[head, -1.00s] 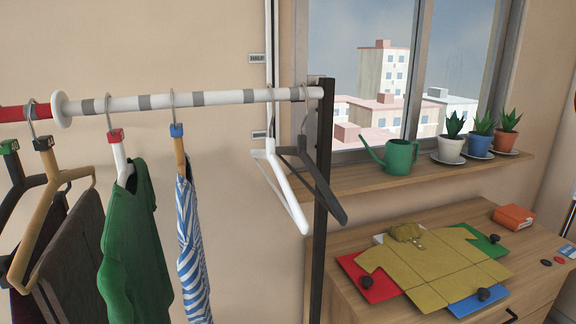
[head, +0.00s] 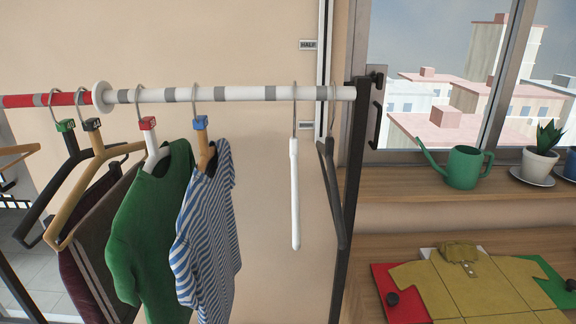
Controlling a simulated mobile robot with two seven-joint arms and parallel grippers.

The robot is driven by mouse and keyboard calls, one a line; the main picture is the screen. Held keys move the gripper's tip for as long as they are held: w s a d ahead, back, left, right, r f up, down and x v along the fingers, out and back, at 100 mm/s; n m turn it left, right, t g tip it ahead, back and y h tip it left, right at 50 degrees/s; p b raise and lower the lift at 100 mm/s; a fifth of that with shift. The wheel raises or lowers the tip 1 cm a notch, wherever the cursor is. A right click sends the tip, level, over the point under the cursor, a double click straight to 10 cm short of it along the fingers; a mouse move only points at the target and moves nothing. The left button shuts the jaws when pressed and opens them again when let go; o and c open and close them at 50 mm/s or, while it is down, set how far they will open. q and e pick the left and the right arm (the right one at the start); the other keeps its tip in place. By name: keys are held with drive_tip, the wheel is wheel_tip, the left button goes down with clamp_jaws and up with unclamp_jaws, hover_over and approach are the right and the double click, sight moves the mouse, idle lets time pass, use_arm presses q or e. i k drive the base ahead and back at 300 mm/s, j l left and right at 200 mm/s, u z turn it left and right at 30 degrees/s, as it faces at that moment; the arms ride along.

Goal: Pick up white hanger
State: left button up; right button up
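An empty white hanger (head: 295,195) hangs by its metal hook from the white and grey rail in the head view, right of centre. It is seen almost edge-on. An empty black hanger (head: 332,190) hangs just to its right, beside the dark rack post. Another white hanger (head: 152,150), with a red tag, carries a green shirt further left. Neither of my grippers shows in the head view.
A striped shirt (head: 205,230), a green shirt (head: 150,220) and dark trousers hang at the left. A clear gap of rail (head: 240,93) lies between the striped shirt and the empty white hanger. The black rack post (head: 354,200) stands right. A table with a folded yellow shirt (head: 470,280) is lower right.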

sight(294, 140)
drive_tip(key=k+l+z, duration=0.15)
drive_tip(key=l, duration=0.25)
drive_tip(key=k+l+z, duration=0.15)
drive_tip(key=l, duration=0.2)
drive_tip(key=k+l+z, duration=0.15)
drive_tip(key=l, duration=0.3)
drive_tip(key=i+j, duration=0.05)
